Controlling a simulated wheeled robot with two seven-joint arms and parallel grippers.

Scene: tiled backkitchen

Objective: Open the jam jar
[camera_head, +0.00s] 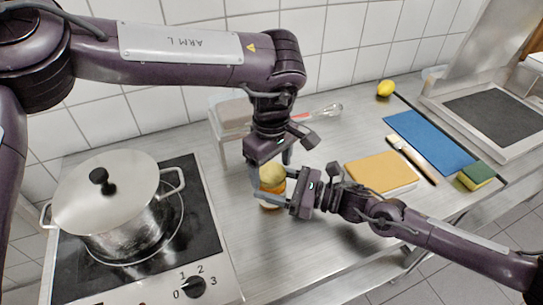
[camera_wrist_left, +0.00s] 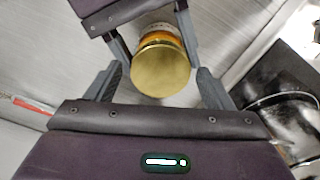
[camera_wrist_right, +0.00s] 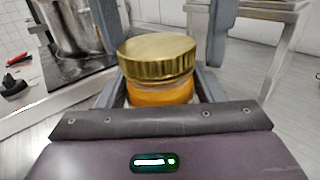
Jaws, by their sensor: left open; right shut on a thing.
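The jam jar stands on the steel counter with orange contents (camera_wrist_right: 160,97) and a gold lid (camera_wrist_right: 158,55) on top; the lid also shows from above in the left wrist view (camera_wrist_left: 161,66). My right gripper (camera_head: 270,190) is shut on the jar's body from the side, below the lid. My left gripper (camera_wrist_left: 157,80) points down over the lid, open, with a finger on each side and visible gaps to the lid. In the head view my left gripper (camera_head: 268,168) partly hides the jar (camera_head: 268,184).
A lidded pot (camera_head: 110,205) stands on the hob (camera_head: 215,245) at the left. A cutting board (camera_head: 385,175), brush (camera_head: 412,158), blue cloth (camera_head: 428,140), sponge (camera_head: 476,175) and lemon (camera_head: 385,88) are at the right. A red-handled whisk (camera_head: 318,114) lies behind.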

